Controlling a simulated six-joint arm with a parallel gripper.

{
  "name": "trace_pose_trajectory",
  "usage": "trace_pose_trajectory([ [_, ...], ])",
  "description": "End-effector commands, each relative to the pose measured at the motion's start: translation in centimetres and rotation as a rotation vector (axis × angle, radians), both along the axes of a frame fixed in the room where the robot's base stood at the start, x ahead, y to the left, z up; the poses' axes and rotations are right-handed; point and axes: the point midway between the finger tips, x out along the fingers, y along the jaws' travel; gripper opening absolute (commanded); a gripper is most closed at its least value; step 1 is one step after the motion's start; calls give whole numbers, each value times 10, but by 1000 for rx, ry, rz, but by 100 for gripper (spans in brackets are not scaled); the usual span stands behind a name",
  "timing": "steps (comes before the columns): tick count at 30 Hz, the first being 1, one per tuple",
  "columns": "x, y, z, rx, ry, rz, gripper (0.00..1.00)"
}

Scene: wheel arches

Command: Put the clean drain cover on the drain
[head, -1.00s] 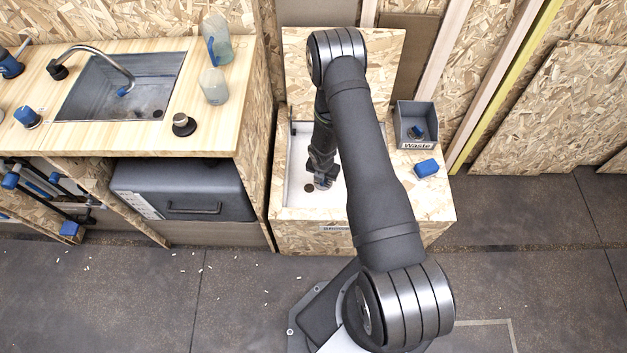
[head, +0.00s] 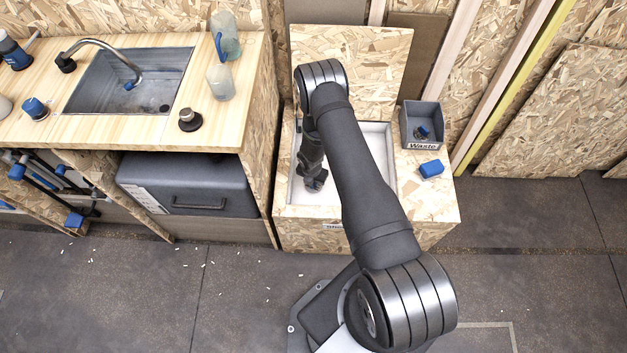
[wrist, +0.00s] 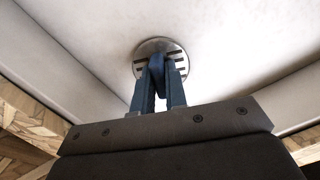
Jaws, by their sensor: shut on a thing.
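In the wrist view, the drain cover (wrist: 176,46) is a round, pale metal disc with dark slots. It lies against or just above the white basin floor (wrist: 90,30); I cannot tell which. My gripper (wrist: 157,68) is shut on the cover by a blue upright grip at its middle. In the head view, my gripper (head: 314,183) is low in the front left part of the white shower basin (head: 340,198). The basin's drain is not visible now; the gripper hides that part of the floor. The cover cannot be made out in the head view.
The basin walls are close around my gripper. At left are a sink (head: 130,75) and a dark round object (head: 190,119) on the counter.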

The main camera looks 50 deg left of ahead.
Motion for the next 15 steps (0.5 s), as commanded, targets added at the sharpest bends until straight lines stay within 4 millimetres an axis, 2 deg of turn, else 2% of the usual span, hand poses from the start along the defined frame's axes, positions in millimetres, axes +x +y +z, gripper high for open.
trace_pose_trajectory([
  [4,0,0,-3,-1,1,0,0],
  [5,0,-1,-3,-1,1,0,14],
  [8,0,0,-3,-1,1,0,34],
  [15,0,0,-3,0,1,0,34],
])
